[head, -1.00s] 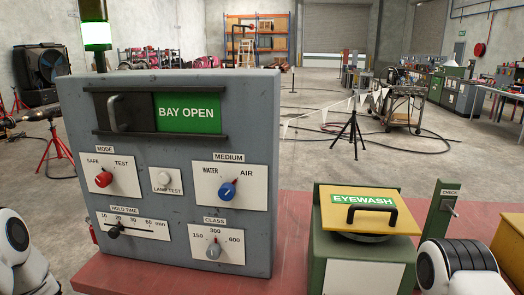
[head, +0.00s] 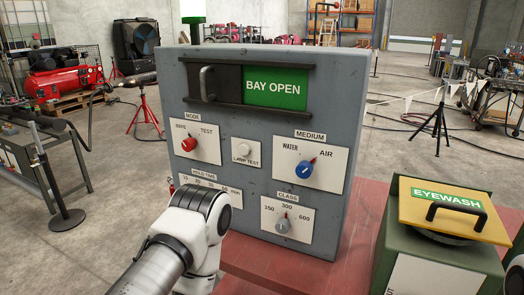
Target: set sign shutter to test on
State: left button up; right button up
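The sign shutter (head: 216,84) is a dark sliding plate with a grey upright handle (head: 207,83). It sits at the left of its rails on the grey control panel (head: 330,100), leaving the green BAY OPEN sign (head: 275,88) showing at the right. What lies behind the plate is hidden. My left arm rises from the bottom in front of the panel's lower left, well below the handle; its gripper is not visible. Only a sliver of my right arm shows at the lower right edge, without its gripper.
Below the shutter are a red MODE knob (head: 189,144), a LAMP TEST button (head: 246,149), a blue MEDIUM knob (head: 304,170) and a grey CLASS knob (head: 282,226). My arm partly hides the HOLD TIME slider plate (head: 213,186). An EYEWASH box (head: 432,262) stands at the right.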

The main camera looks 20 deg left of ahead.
aim_at(208, 84)
jog(key=u, duration=1.15)
